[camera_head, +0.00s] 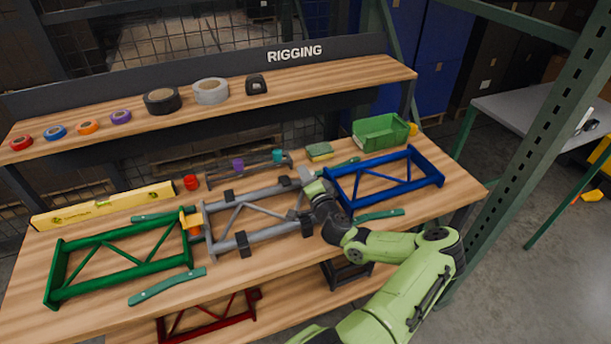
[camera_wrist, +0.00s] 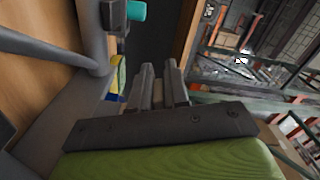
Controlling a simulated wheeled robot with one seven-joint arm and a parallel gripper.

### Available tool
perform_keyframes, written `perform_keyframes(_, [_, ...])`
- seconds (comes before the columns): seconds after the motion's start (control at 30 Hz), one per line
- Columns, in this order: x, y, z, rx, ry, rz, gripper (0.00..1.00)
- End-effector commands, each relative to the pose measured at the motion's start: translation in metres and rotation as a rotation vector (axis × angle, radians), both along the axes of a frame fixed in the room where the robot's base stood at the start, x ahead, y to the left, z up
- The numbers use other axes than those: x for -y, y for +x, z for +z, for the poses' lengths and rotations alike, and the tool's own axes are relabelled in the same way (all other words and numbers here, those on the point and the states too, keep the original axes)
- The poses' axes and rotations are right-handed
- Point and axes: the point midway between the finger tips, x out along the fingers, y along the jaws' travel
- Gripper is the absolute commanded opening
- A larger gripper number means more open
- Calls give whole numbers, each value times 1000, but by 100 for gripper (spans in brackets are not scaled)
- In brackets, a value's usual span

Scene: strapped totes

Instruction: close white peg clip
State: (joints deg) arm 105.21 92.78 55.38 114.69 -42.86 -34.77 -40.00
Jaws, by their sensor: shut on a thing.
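A grey truss frame (camera_head: 232,216) with black clamps lies mid-table, between a green frame (camera_head: 120,254) and a blue frame (camera_head: 385,178). A small pale piece (camera_head: 305,172), apparently the white peg clip, shows at the grey frame's right end. My gripper (camera_head: 312,184) is there, its fingers shut on it; the contact is mostly hidden by my wrist. In the wrist view my gripper (camera_wrist: 159,72) shows two grey fingers close together, with a narrow gap. The clip cannot be made out there. An orange clip (camera_head: 193,224) sits at the joint of the green and grey frames.
A yellow level (camera_head: 103,206), red cup (camera_head: 192,182), sponge (camera_head: 319,151) and green bin (camera_head: 381,131) stand behind the frames. A shelf (camera_head: 220,105) with tape rolls runs along the back. A green post (camera_head: 520,170) stands at right.

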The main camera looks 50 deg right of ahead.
Motion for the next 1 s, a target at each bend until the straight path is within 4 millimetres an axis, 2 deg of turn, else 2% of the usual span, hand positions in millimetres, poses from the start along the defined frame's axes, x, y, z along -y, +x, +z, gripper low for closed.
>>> perform_keyframes(0.37, [4, -3, 6, 58, 101, -1, 0])
perform_keyframes(1.0, [30, -18, 19, 354, 598, -1, 0])
